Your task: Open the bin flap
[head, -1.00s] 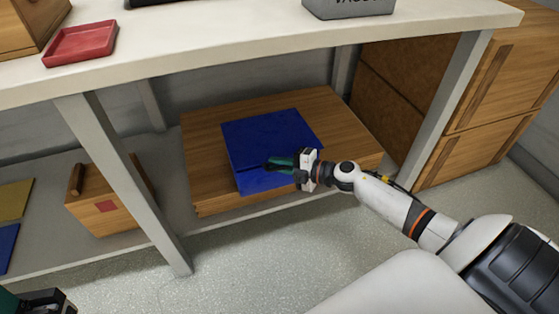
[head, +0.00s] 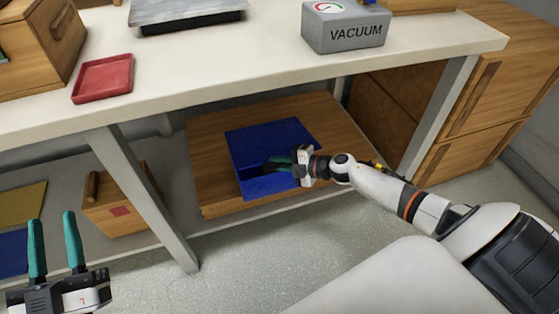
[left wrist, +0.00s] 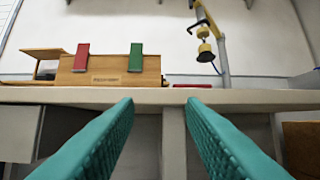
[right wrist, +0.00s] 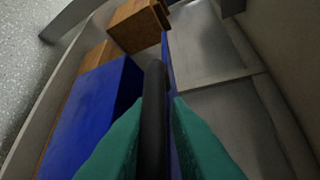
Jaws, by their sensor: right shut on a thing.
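The blue bin (head: 268,187) is set in a wooden block on the lower shelf under the bench. Its blue flap (head: 268,139) is tilted, and a dark gap shows beside it. My right gripper (head: 281,162) is at this gap. In the right wrist view its fingers (right wrist: 157,105) are shut on a black bar handle (right wrist: 154,80), with blue surfaces on both sides. How far the flap has turned is hard to tell. My left gripper (head: 54,230) is open, empty and raised at the lower left, away from the bin.
The bench top (head: 230,75) hangs above the bin, with a grey vacuum box (head: 345,32) and red tray (head: 103,78) on it. A bench leg (head: 145,195) stands left of the bin. A small wooden box (head: 112,216) sits beyond that leg.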

